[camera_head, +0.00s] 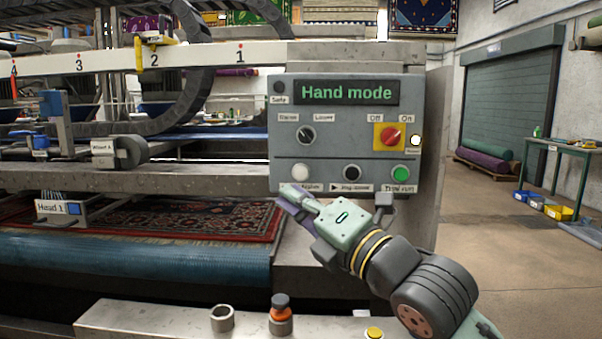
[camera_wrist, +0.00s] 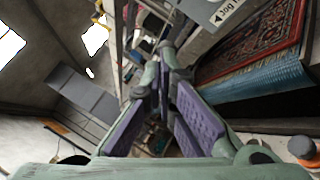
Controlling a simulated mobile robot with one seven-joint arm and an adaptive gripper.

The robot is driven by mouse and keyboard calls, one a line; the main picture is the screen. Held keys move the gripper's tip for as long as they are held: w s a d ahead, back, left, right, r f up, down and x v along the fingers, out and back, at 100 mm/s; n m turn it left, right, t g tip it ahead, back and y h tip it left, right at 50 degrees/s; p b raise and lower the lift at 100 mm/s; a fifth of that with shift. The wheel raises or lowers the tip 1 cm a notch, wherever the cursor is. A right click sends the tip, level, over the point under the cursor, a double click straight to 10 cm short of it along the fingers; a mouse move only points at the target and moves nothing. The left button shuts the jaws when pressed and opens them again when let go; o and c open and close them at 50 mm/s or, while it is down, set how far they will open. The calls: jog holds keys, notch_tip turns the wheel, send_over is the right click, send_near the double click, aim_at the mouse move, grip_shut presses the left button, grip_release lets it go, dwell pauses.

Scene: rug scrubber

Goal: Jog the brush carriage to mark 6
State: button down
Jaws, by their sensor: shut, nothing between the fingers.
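The control panel (camera_head: 345,182) shows "Hand mode" on its display (camera_head: 346,92). It has a black Raise/Lower knob (camera_head: 306,135), a red Off/On switch (camera_head: 390,136) on yellow, and white (camera_head: 300,171), black (camera_head: 352,172) and green (camera_head: 401,174) buttons. The beam (camera_head: 110,62) carries marks 1 to 4; mark 6 is out of view. A yellow bracket (camera_head: 150,41) sits by mark 2. A box labelled "Head 1" (camera_head: 52,209) hangs over the rug (camera_head: 180,215). My gripper (camera_head: 288,193) is shut and empty, just below the white button; contact cannot be told. Its purple pads show in the wrist view (camera_wrist: 160,80).
A front ledge (camera_head: 180,318) holds an empty ring holder (camera_head: 222,318), an orange-and-black object (camera_head: 281,308) in another holder and a yellow button (camera_head: 374,333). A green table (camera_head: 570,147) and coloured bins (camera_head: 545,205) stand at right.

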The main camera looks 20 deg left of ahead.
aim_at(301, 173)
jog(key=w+a+p, duration=0.1)
jog(key=w+a, duration=0.1)
jog(key=w, duration=0.6)
jog(key=shift+a, duration=0.15)
jog(key=shift+w, duration=0.1)
dwell(1.2)
jog(key=shift+w+a+b, duration=0.1)
jog(key=shift+w+b, duration=0.2)
